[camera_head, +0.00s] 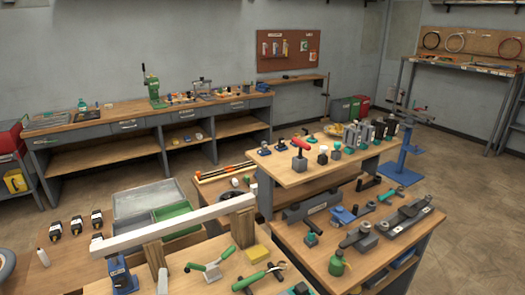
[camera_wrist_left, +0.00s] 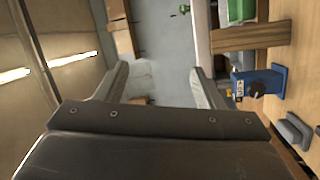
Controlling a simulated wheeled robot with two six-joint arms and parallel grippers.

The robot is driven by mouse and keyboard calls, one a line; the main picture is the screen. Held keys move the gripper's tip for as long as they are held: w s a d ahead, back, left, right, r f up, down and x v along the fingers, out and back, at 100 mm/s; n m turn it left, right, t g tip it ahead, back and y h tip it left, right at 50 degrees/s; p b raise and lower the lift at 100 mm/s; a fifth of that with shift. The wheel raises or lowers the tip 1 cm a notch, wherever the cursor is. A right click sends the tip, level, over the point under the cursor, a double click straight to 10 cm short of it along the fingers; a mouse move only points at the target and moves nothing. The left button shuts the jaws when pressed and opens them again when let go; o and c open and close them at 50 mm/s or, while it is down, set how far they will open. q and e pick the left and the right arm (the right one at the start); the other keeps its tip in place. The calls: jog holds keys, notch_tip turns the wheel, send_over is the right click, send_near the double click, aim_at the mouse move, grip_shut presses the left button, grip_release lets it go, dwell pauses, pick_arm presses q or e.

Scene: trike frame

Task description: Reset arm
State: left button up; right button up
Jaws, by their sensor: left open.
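My right gripper is in neither view.
A grey tray (camera_head: 146,200) and a green bin sit behind the beam. A tool-covered wooden bench (camera_head: 290,174) stands to the right. Open floor (camera_head: 470,185) lies at the far right.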

pick_arm(q)
jog(key=s+d+f+m+g+h, duration=0.2)
jog(key=s+m+g+h, duration=0.15)
jog(key=s+m, duration=0.3)
jog(key=s+d+f+m+g+h, duration=0.1)
jog(key=s+f+m+g+h, duration=0.2)
jog(key=s+m+h, duration=0.35)
jog(key=s+a+f+m+g+y, duration=0.1)
jog(key=s+a+m+g+y, duration=0.2)
jog(key=s, duration=0.6)
jog(key=s+a+f+m+g+y, duration=0.1)
jog(key=s+a+g+y, duration=0.3)
jog(key=s+a+g, duration=0.3)
notch_tip(320, 180, down, 31)
jog(key=s+b, duration=0.2)
jog(key=b, duration=0.4)
jog(key=s+f+b, duration=0.2)
jog(key=s+f, duration=0.5)
jog(key=f, duration=0.3)
jog(key=s+d+f+g+h+b, duration=0.1)
jog(key=s+f+b, duration=0.1)
jog(key=s+f, duration=0.5)
notch_tip(320, 180, down, 3)
jog(key=shift+s+d, duration=0.15)
jog(key=shift+s, duration=0.1)
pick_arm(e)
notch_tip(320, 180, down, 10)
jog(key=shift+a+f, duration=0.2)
